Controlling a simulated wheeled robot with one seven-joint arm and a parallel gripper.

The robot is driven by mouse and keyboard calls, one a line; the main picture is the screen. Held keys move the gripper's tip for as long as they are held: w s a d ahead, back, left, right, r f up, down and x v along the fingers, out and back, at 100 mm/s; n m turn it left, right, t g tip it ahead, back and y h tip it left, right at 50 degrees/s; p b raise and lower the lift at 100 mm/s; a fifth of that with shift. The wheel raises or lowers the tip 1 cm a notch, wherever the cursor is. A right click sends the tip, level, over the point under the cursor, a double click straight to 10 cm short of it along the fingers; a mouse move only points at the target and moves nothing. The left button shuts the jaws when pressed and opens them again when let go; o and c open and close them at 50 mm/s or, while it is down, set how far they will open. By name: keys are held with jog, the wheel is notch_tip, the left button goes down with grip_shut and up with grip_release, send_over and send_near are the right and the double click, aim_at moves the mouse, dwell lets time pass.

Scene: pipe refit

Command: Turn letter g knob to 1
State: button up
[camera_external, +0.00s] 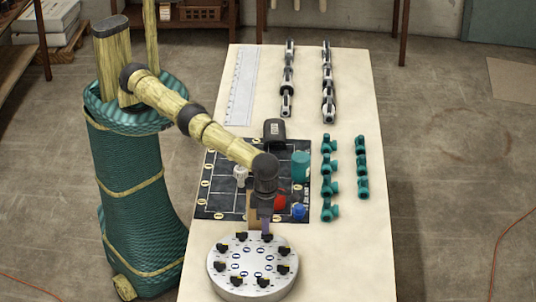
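A round white panel (222,284) stands at the near end of the table. A ring of several black knobs sits on its top, with small blue-and-white labels further in. The letters and numbers are too small to read, so I cannot tell which knob is g or where it points. My gripper (266,231) hangs pointing down over the panel's far edge, close above or at the far knob (267,238). I cannot tell whether it touches that knob. The fingers are small and partly hidden, so their opening is unclear.
Behind the panel lies a dark gridded mat (212,190) with a teal cylinder (301,167), a red part (280,202), a blue part (299,211) and a white part (240,175). Teal fittings (330,187) stand right of it. Metal valve rows (327,80) and a ruler (241,87) lie further back.

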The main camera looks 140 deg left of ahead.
aim_at(267, 237)
jog(key=shift+f+p, duration=0.3)
jog(key=shift+f, duration=1.9)
grip_shut()
jog(key=shift+m, duration=0.4)
jog(key=m, duration=0.5)
jog(key=shift+a, duration=0.1)
jog(key=m, duration=0.6)
jog(key=shift+a, duration=0.1)
